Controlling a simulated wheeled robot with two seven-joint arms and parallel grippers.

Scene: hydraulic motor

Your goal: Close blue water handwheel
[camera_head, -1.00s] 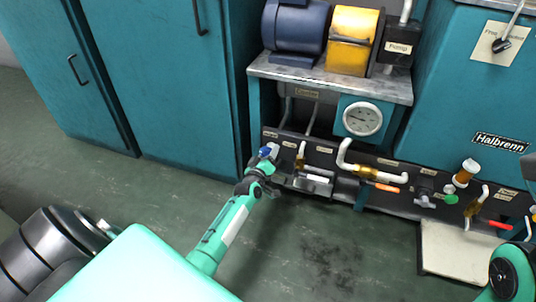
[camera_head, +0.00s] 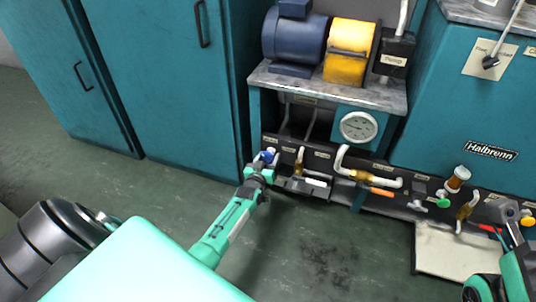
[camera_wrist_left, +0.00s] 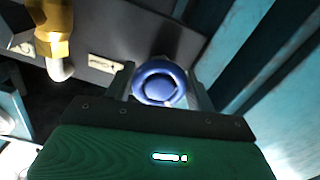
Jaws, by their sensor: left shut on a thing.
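The blue water handwheel (camera_head: 267,156) is at the left end of the low dark valve panel. In the left wrist view it shows as a round blue wheel (camera_wrist_left: 160,83) between the two fingers. My left gripper (camera_head: 264,161) is at the wheel and shut on it; the wrist and fingers partly cover it in the head view. My right gripper (camera_head: 511,214) is at the right edge, in front of the panel's right end; its fingers are too small to read.
A brass valve with a white pipe (camera_head: 300,162) stands just right of the handwheel. A tall teal cabinet (camera_head: 190,90) rises close on the left. Further right are an orange-handled valve (camera_head: 382,192) and a green knob (camera_head: 443,203). The floor in front is clear.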

